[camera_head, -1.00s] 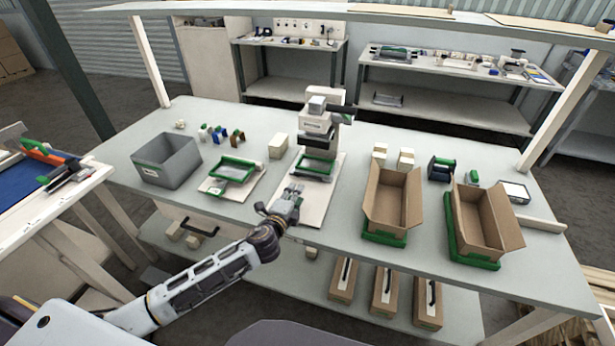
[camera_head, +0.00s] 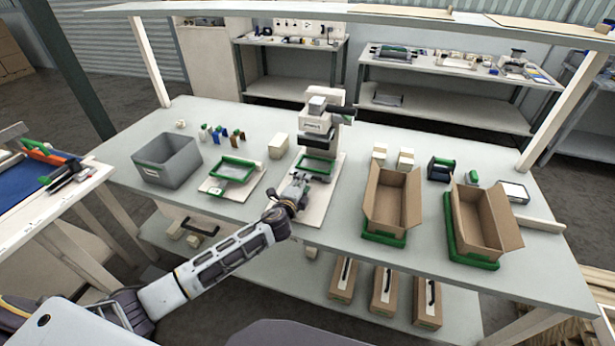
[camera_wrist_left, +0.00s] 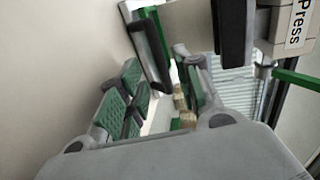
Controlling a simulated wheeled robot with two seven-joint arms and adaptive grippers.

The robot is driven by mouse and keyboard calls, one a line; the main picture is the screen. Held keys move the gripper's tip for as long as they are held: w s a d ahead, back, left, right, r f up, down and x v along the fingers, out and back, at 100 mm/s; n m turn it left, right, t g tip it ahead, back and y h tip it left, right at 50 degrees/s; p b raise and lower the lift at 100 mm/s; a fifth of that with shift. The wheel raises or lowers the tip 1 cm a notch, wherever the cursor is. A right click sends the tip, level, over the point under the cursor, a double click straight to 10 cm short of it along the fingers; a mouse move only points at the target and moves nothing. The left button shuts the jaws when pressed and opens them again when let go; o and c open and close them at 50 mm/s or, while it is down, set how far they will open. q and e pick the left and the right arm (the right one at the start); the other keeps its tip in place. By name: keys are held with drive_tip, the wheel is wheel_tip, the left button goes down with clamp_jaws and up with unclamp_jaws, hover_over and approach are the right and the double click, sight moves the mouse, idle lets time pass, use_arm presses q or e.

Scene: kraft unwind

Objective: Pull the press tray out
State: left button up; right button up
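The press (camera_head: 322,122) stands at the back middle of the workbench, and its label shows at the right of the left wrist view (camera_wrist_left: 299,22). The green-framed press tray (camera_head: 303,169) lies on the press's pale base, under the head. My left gripper (camera_head: 303,178) is just in front of the tray's near edge, above the base. Whether a finger touches the tray cannot be told. My right gripper is in neither view.
A second green-framed tray (camera_head: 221,187) and a grey bin (camera_head: 144,173) are left of the press. Two open cardboard boxes (camera_head: 409,213) stand at the right on green bases. The pale base board (camera_head: 316,207) in front of the tray is clear except for my gripper.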

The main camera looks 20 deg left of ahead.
use_arm(q)
drive_tip(key=shift+w+d+f, duration=0.1)
drive_tip(key=shift+w+f, duration=0.1)
drive_tip(key=shift+w, duration=0.75)
drive_tip(key=shift+w+a+f, duration=0.1)
drive_tip(key=shift+w+f, duration=0.05)
drive_tip(key=shift+w, duration=0.8)
drive_tip(key=shift+w+d+f, duration=0.1)
drive_tip(key=shift+w+f, duration=0.1)
drive_tip(key=shift+w, duration=0.75)
clamp_jaws()
